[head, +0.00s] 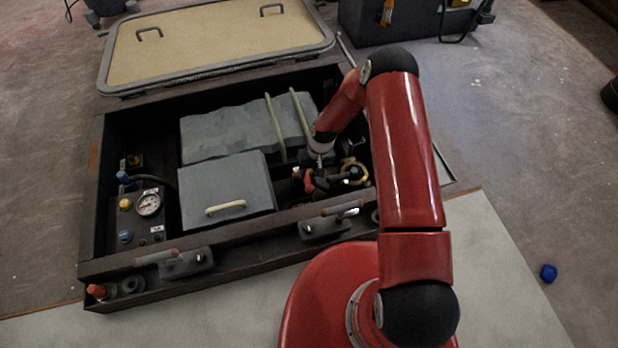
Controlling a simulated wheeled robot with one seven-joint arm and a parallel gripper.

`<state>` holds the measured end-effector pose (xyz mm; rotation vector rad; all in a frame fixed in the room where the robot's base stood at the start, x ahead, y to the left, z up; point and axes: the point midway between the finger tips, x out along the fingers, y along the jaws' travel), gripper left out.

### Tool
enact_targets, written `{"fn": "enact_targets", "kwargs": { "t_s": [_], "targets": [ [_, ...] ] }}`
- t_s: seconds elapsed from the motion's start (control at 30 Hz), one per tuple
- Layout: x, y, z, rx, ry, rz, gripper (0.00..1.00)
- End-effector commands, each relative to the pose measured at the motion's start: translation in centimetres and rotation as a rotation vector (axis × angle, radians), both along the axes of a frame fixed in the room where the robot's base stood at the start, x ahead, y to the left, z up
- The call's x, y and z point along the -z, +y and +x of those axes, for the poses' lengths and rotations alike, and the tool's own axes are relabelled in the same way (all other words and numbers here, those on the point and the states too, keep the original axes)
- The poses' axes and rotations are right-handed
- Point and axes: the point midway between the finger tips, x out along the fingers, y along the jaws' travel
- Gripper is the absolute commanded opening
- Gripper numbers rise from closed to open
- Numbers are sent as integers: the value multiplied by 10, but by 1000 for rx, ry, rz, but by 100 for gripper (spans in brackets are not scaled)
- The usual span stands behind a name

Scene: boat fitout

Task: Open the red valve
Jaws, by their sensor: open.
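The red valve (309,183) shows as a small red handle on dark fittings in the right part of the black open box. My gripper (318,162) points down into the box just above and behind the red handle. The gripper is small and dark against dark parts. Its jaws are open, and I see nothing held between them. I cannot tell whether a fingertip touches the handle. The far part of the valve body is partly hidden by the gripper and shadow.
A brass ring fitting (353,172) sits right of the valve. A grey lid with a pale handle (226,208) and a strapped grey block (225,132) fill the middle. A gauge panel (148,204) is at left. The box's front rim (240,232) carries latches.

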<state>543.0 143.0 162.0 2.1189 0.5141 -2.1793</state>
Motion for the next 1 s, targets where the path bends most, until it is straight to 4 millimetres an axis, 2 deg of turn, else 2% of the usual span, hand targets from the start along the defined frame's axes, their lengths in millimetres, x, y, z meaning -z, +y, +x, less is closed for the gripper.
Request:
{"fn": "enact_targets", "kwargs": {
  "t_s": [0.1, 0.23, 0.6, 0.9, 1.0],
  "targets": [
    [20, 4, -2, -1, 1, -1, 41],
    [33, 6, -2, -1, 0, -2, 41],
    [39, 7, -2, -1, -1, -2, 41],
    [39, 7, -2, -1, -1, -2, 2],
    [39, 7, -2, -1, -1, -2, 0]
  ]
}}
